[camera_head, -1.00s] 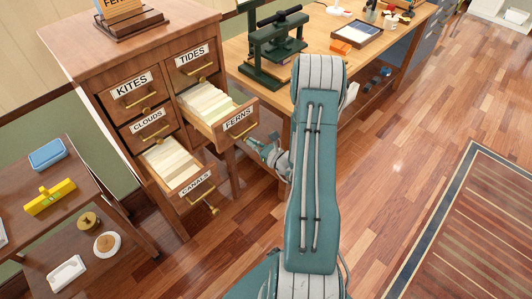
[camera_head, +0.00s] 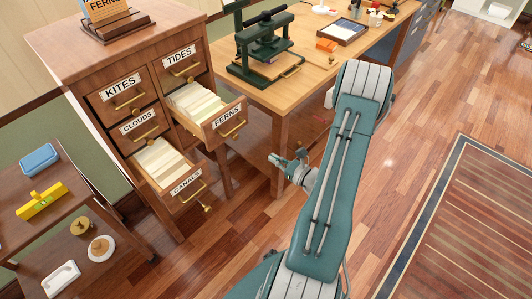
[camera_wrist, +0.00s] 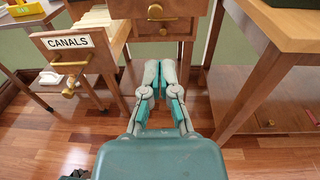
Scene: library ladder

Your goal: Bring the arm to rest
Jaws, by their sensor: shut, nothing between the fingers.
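My gripper (camera_head: 279,160) is in front of the card cabinet (camera_head: 65,45) in the head view, to the right of its open drawers and clear of them. In the wrist view my gripper (camera_wrist: 160,72) points toward the cabinet's lower part, with its fingers together and nothing between them. The FERNS drawer (camera_head: 226,125) and the CANALS drawer (camera_head: 187,187) are pulled out and full of cards. The CANALS drawer also shows at the left in the wrist view (camera_wrist: 70,42). The KITES, CLOUDS and TIDES drawers are shut.
A wooden workbench (camera_head: 300,85) with a green press (camera_head: 262,50) stands behind my arm. A low shelf (camera_head: 50,225) at the left holds a yellow level (camera_head: 41,200) and a blue box (camera_head: 39,159). The wood floor at the right is open, with a striped rug (camera_head: 470,220).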

